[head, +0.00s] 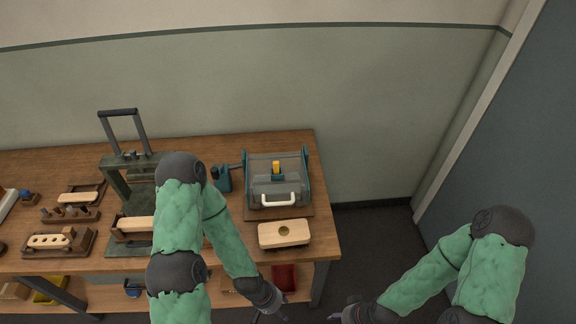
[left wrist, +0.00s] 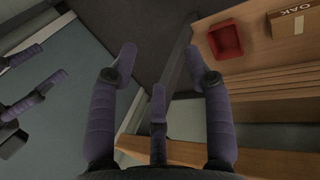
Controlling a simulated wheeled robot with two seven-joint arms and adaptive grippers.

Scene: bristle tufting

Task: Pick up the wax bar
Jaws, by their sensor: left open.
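A small upright yellow-orange block (head: 276,168), possibly the wax bar, stands in a grey and teal fixture (head: 262,187) at the bench's right part. I cannot be sure it is the wax bar. My left gripper (head: 279,306) is low in front of the bench's right end, well apart from that block. In the left wrist view it (left wrist: 160,62) is open, with nothing between its fingers. My right gripper (head: 336,316) is at the bottom edge of the head view, right of the left one. Its fingers look spread and empty in the left wrist view (left wrist: 48,65).
A pale block with a round hollow (head: 270,240) lies at the bench's front right. A dark green press (head: 113,178) and wooden holders stand further left, partly behind my left arm. A red tray (left wrist: 225,40) sits on the lower shelf. Floor right of the bench is clear.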

